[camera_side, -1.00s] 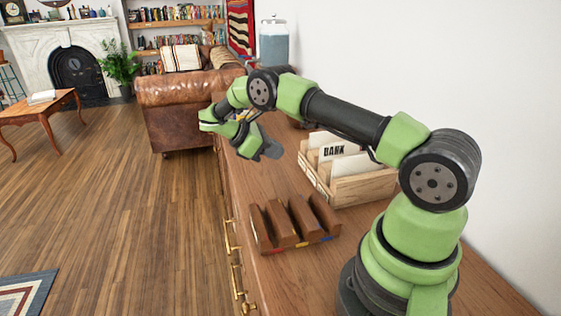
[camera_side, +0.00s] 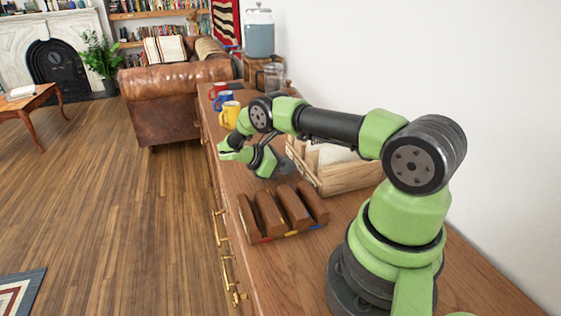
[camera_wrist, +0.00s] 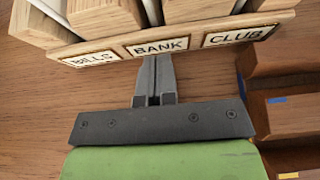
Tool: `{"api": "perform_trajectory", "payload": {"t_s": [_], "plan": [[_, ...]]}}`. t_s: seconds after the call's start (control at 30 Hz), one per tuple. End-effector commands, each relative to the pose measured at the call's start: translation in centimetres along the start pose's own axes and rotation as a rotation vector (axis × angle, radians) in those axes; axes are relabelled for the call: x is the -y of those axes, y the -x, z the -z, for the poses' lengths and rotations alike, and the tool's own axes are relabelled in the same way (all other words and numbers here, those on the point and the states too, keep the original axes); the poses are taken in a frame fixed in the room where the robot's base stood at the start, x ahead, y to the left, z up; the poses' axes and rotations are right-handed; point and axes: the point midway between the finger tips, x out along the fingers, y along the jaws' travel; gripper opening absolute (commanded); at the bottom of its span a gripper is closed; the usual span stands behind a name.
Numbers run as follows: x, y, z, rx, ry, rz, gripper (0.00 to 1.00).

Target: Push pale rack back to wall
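The pale wooden rack (camera_side: 345,180) stands on the sideboard near the white wall, partly hidden behind my arm in the side view. In the wrist view its front edge (camera_wrist: 210,38) carries the labels BILLS, BANK and CLUB, and pale dividers and papers show behind it. My gripper (camera_wrist: 154,62) is shut and empty, its fingertips at the rack's front just below the BANK label. Whether they touch it I cannot tell. In the side view my gripper (camera_side: 287,167) is low at the rack's left side.
A dark brown slotted rack (camera_side: 285,215) stands close to my gripper, nearer the front. Red (camera_side: 217,90), blue (camera_side: 224,100) and yellow (camera_side: 230,115) mugs stand beyond my arm. A glass jar (camera_side: 273,76) and a drink dispenser (camera_side: 259,35) are farther back. The sideboard's left edge is close.

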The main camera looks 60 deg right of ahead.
Motion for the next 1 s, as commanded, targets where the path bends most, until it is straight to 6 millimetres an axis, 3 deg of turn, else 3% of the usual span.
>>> {"api": "perform_trajectory", "payload": {"t_s": [0.47,1.0], "plan": [[0.0,-0.4,0.1,0.000,0.000,0.000,0.00],[0.0,-2.3,-1.0,0.002,-0.001,0.000,0.00]]}}
